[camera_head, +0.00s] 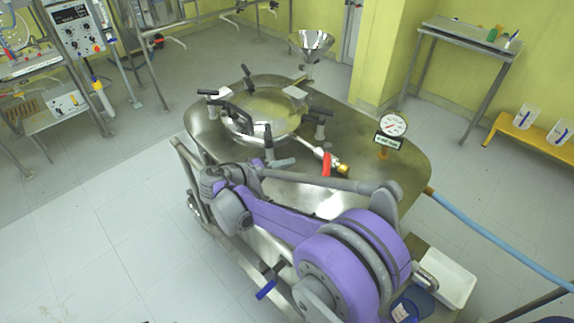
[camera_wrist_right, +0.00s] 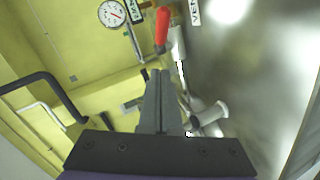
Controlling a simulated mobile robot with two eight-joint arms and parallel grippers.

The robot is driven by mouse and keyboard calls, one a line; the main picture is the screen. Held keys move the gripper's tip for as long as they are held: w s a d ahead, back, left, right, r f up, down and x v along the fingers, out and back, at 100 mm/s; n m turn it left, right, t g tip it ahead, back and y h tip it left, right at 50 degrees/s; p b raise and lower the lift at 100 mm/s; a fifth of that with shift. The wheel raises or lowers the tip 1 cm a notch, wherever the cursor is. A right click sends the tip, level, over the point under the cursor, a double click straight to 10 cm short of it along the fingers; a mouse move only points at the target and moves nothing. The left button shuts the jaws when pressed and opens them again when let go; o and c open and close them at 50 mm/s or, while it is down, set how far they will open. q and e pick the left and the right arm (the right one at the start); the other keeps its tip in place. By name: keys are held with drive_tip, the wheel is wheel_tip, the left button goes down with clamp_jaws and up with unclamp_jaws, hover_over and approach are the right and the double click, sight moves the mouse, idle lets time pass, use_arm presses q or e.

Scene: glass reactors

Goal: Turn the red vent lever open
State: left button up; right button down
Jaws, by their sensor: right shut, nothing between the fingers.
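The red vent lever (camera_head: 327,164) stands out from a short metal valve pipe on the steel vessel lid (camera_head: 400,170), beside a brass-coloured fitting (camera_head: 343,168). In the right wrist view the red lever (camera_wrist_right: 162,28) is beyond the fingertips, near the top, beside a pale pipe and a partly cut-off VENT label (camera_wrist_right: 195,12). My right gripper (camera_head: 290,161) is left of the lever, apart from it. In the wrist view its two dark fingers (camera_wrist_right: 158,73) are together, with nothing between them. My left gripper is not in view.
A round pressure gauge (camera_head: 393,124) stands right of the lever. Black-handled clamps (camera_head: 320,125) ring the glass port (camera_head: 270,105) behind it. A metal funnel (camera_head: 311,42) is at the back.

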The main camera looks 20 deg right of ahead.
sight(327, 159)
drive_tip(key=x, duration=0.3)
drive_tip(key=s+x, duration=0.1)
drive_tip(key=x, duration=0.2)
drive_tip(key=s+x, duration=0.1)
drive_tip(key=x, duration=0.2)
drive_tip(key=shift+d+f, duration=0.15)
drive_tip(key=shift+f, duration=0.15)
drive_tip(key=shift+s+d+f, duration=0.2)
drive_tip(key=shift+d+f, duration=0.05)
drive_tip(key=shift+d, duration=0.15)
